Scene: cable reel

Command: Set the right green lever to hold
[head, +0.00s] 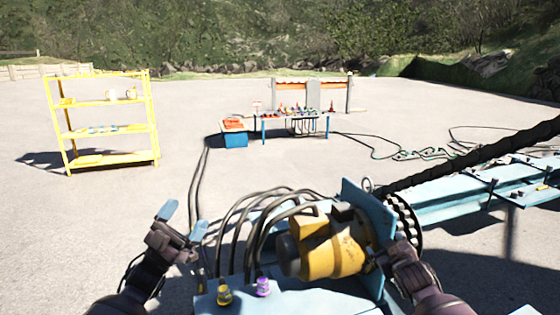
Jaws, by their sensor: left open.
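I cannot make out a green lever in the head view. A yellow motor-like unit (335,257) sits on a blue machine in front of me, with dark hoses arching from it to the left. A yellow knob (224,296) and a purple knob (263,287) stand on the machine's near blue panel (300,304). My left gripper (183,220) is open and empty, left of the hoses and above the yellow knob in the picture. My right gripper (404,256) is just right of the yellow unit; its fingertips are not clear.
A dark, thick cable (465,160) runs up to the right over a blue beam (455,204). A yellow shelf (110,157) stands far left. A cluttered table (294,117) and a blue bin (235,139) stand farther back. Open paved ground lies between.

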